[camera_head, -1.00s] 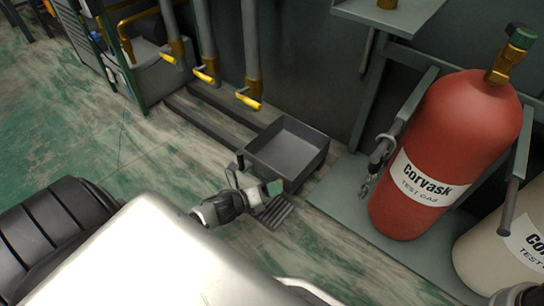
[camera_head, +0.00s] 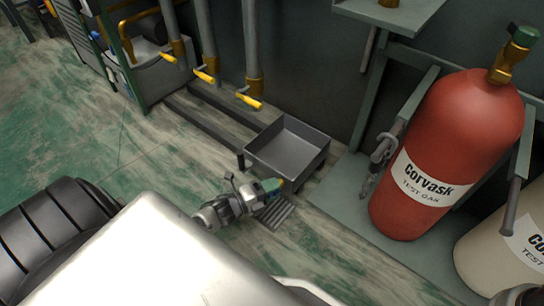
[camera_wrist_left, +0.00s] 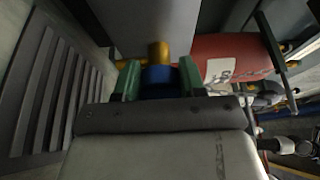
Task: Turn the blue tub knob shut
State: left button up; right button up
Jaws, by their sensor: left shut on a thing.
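The dark grey tub (camera_head: 262,158) stands on low legs on the floor in the middle of the head view. My left gripper (camera_head: 272,186) is low at the tub's near side, its green fingertips pointing toward the tub. In the left wrist view the blue tub knob (camera_wrist_left: 158,76) sits between the two green fingers, and my left gripper (camera_wrist_left: 159,82) is shut on it. A brass stem (camera_wrist_left: 158,52) shows just beyond the knob. In the head view the knob is mostly hidden by the fingers. My right gripper cannot be made out.
A slotted floor grate (camera_head: 276,213) lies just below the gripper. A red gas cylinder (camera_head: 445,130) stands in a rack at right, beside a cream cylinder (camera_head: 490,255). Pipes with yellow-handled valves (camera_head: 249,101) hang behind the tub. Open floor (camera_head: 120,165) lies left.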

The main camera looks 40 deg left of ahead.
dwell(0.3)
pick_arm(q)
jog(key=o, duration=0.9)
jog(key=p+v, duration=0.4)
jog(key=v, duration=0.6)
jog(key=shift+s+a+p, duration=0.15)
jog(key=shift+s+p, duration=0.15)
jog(key=shift+s, duration=0.05)
